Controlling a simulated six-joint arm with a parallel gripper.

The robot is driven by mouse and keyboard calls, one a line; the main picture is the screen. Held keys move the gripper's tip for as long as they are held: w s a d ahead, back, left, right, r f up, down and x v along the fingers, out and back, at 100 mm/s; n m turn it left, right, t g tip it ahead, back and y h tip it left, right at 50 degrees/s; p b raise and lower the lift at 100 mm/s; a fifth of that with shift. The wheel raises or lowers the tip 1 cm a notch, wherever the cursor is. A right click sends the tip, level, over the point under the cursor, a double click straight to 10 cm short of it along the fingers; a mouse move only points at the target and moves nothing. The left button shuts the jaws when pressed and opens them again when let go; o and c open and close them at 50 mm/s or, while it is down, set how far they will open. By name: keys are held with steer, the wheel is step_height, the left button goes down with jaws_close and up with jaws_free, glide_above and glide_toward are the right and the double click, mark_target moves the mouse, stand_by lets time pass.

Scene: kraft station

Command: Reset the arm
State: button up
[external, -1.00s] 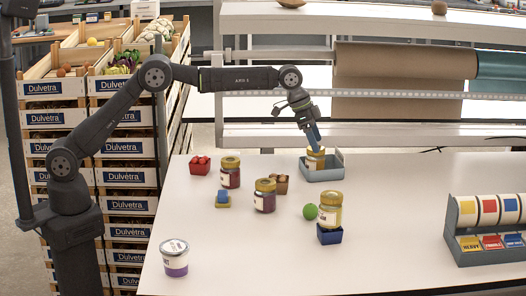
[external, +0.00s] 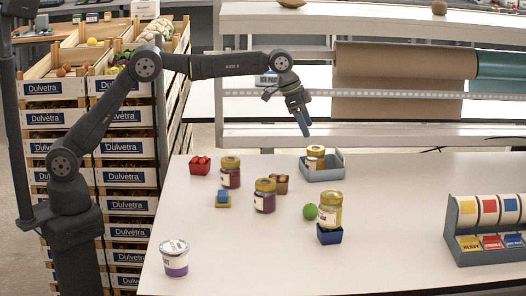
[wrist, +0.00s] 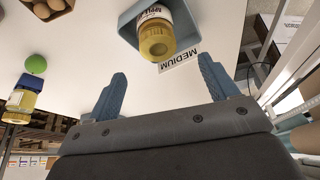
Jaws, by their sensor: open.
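My gripper (external: 304,122) is open and empty in the air, above and to the left of the grey-blue tray (external: 338,171) at the back of the table. A jar with a gold lid (external: 316,151) stands in that tray. In the wrist view my two blue fingers (wrist: 158,92) are spread apart with nothing between them. The wrist view also shows the jar (wrist: 157,40) in the tray (wrist: 128,22), beyond the fingertips, beside a label reading "MEDIUM" (wrist: 180,62).
Several jars stand on the white table, one dark red (external: 230,172), one amber jar (external: 330,208) on a blue box (external: 329,235). A green ball (external: 310,212) and a white-and-purple tub (external: 174,258) are nearby. A label rack (external: 452,240) stands at right. Stacked crates (external: 124,205) are at left.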

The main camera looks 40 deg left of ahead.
mark_target(314, 148)
steer(key=x, duration=0.8)
steer(key=shift+f, duration=0.3)
steer(key=r, duration=0.5)
steer(key=shift+s+d+r, duration=0.1)
steer(key=shift+s+r, duration=0.15)
steer(key=s+d+r, duration=0.3)
steer(key=s+r, duration=0.4)
steer(key=s, duration=0.4)
steer(key=s+a+f+m, duration=0.1)
steer(key=s+a+f, duration=0.15)
steer(key=a, duration=0.45)
steer(key=s+a+f, duration=0.2)
steer(key=s+a, duration=0.1)
steer(key=a, duration=0.3)
steer(key=w+a+f, duration=0.3)
steer(key=w+f, duration=0.2)
steer(key=w, duration=0.1)
steer(key=shift+w+a, duration=0.2)
steer(key=shift+w, duration=0.1)
steer(key=shift+r, duration=0.1)
